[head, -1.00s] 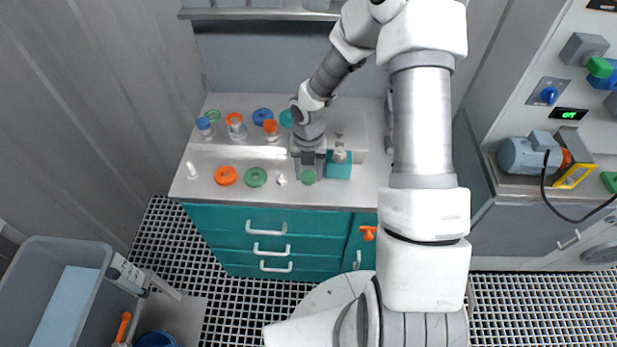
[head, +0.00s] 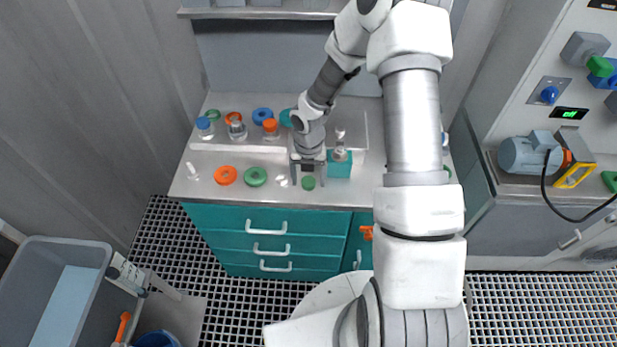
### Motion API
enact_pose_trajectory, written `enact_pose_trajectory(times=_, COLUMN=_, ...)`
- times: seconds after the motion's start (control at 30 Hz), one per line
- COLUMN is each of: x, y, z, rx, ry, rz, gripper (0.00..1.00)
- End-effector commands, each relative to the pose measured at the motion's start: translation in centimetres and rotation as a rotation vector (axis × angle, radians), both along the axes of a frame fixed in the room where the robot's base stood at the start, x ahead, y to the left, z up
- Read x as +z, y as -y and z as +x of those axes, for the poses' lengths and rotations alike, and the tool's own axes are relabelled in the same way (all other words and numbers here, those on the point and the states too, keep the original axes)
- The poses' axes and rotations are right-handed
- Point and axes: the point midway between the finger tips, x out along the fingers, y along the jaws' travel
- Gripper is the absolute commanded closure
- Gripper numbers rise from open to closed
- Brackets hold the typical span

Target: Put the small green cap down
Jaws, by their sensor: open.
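The small green cap (head: 308,184) lies on the front part of the steel worktop, right of the middle of the drawers below. My gripper (head: 308,179) points down just behind and above the cap. Its two fingers are spread wide, one to each side, and the cap is apart from both. Nothing shows between the fingers, though the height of the fingertips above the worktop is hard to tell.
A teal block (head: 339,165) with a fitting on it stands close right of my gripper. A small white piece (head: 281,181), a green ring (head: 256,177) and an orange ring (head: 226,175) lie to the left. Several capped vessels stand on the raised shelf behind.

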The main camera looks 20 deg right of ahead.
Motion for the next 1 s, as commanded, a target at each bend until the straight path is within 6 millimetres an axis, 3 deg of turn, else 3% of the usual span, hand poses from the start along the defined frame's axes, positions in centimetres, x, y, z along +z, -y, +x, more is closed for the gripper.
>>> enact_pose_trajectory(times=0.17, x=1.6, y=0.1, z=0.1, rx=-0.002, ry=0.003, rz=0.0, gripper=0.21)
enact_pose_trajectory(times=0.6, x=10.5, y=0.1, z=0.1, rx=-0.001, ry=0.003, rz=0.0, gripper=0.21)
enact_pose_trajectory(times=0.8, x=12.2, y=0.0, z=0.0, rx=-0.001, ry=0.001, rz=0.0, gripper=0.21)
enact_pose_trajectory(times=1.0, x=12.3, y=0.0, z=0.0, rx=0.0, ry=0.0, rz=0.0, gripper=0.21)
